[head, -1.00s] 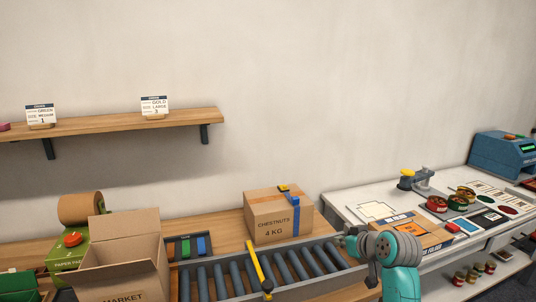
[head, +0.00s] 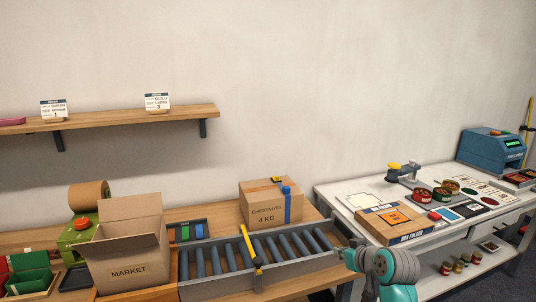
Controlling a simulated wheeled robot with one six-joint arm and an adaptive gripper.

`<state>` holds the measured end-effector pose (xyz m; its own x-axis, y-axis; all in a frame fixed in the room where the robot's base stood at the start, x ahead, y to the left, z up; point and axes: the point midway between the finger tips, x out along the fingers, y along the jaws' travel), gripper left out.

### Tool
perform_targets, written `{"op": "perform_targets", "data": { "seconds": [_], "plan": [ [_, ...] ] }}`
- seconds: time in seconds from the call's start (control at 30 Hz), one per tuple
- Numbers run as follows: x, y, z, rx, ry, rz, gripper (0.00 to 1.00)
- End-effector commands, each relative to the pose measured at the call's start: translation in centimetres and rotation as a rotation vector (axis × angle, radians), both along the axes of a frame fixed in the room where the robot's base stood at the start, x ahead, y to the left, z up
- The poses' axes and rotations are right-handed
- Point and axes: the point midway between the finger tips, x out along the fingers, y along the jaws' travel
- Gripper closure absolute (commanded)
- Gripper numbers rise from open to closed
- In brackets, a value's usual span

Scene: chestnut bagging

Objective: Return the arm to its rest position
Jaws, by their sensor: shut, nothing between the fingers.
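My arm (head: 390,268), teal and grey, rises from the bottom edge right of centre in the head view. It is bent, with its grey joint in front of the right end of the roller conveyor. My gripper's fingers cannot be made out; the end of the arm is hidden or out of the picture. No held object shows at the arm.
A roller conveyor (head: 258,289) with a yellow bar lies left of my arm. Behind it stands a closed chestnut box (head: 265,215). An open market box (head: 128,271) stands left. A white bench (head: 345,189) with a flat carton (head: 398,221), tins and a blue machine (head: 491,148) is right.

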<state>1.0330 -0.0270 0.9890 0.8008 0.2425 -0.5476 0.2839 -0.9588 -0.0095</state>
Motion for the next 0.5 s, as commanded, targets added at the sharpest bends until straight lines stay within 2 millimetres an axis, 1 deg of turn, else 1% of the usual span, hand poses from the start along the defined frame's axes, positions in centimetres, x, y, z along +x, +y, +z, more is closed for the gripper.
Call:
{"op": "perform_targets", "data": {
  "seconds": [0.27,0.37,0.47,0.5],
  "plan": [
    [-2.4,0.4,-4.4,0.016,-0.007,-0.038,1.00],
    [-3.9,0.5,-6.6,0.022,-0.013,-0.057,1.00],
    [-6.0,0.8,-9.2,0.032,-0.020,-0.082,1.00],
    [-7.0,0.9,-10.5,0.035,-0.022,-0.094,1.00]
  ]
}}
